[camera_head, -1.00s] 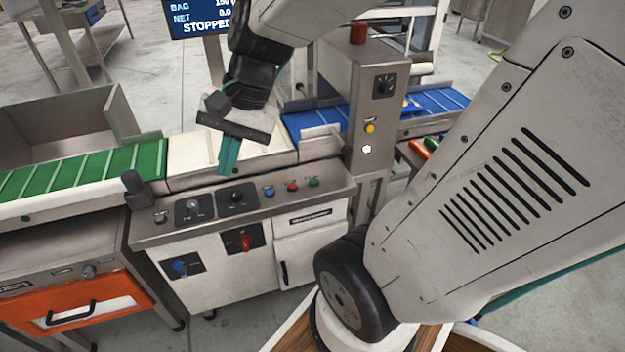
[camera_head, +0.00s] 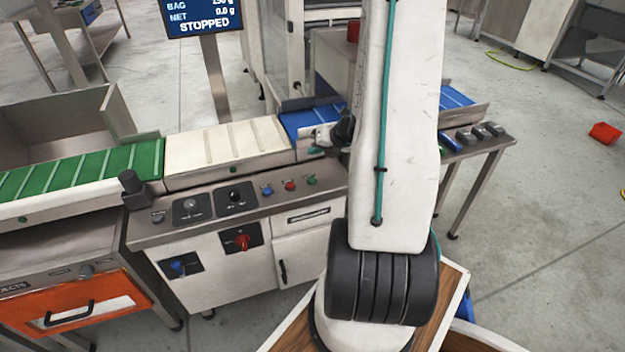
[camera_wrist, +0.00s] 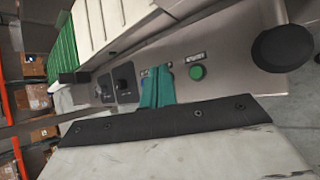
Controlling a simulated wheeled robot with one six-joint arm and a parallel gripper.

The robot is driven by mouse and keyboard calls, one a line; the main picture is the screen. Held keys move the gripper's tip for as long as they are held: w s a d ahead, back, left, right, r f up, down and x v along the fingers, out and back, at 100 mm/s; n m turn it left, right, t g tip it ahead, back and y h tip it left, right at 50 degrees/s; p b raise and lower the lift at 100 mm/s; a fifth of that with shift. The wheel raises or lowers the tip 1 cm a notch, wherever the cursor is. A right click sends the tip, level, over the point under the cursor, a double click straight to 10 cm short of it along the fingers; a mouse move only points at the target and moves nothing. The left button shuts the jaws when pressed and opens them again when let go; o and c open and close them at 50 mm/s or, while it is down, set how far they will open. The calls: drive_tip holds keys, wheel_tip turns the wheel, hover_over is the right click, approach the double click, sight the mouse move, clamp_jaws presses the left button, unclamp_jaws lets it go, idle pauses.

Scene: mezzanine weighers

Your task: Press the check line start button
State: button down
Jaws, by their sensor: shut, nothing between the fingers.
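The control panel (camera_head: 225,207) carries a blue button (camera_head: 267,190), a red button (camera_head: 290,186) and a green button (camera_head: 312,180) in a row. Their labels are too small to read, so I cannot tell which one is the check line start. The green button also shows in the wrist view (camera_wrist: 197,72), just right of my fingers. My gripper (camera_wrist: 157,80) is shut and empty, with its teal fingers over the panel, hiding part of the button row. In the head view its teal tip (camera_head: 316,150) shows above the green button, partly hidden by my arm.
A screen (camera_head: 203,17) reads STOPPED. Dark knobs (camera_head: 236,196) and a red rotary switch (camera_head: 242,241) are on the panel and cabinet. A black post (camera_head: 134,188) stands at the panel's left. My arm hides most of the grey box behind with the red lamp (camera_head: 353,32).

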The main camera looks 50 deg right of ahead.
sight(315, 181)
drive_tip(key=shift+f, duration=0.1)
drive_tip(key=shift+f, duration=4.3)
drive_tip(key=shift+w+f, duration=0.1)
drive_tip(key=shift+f, duration=0.3)
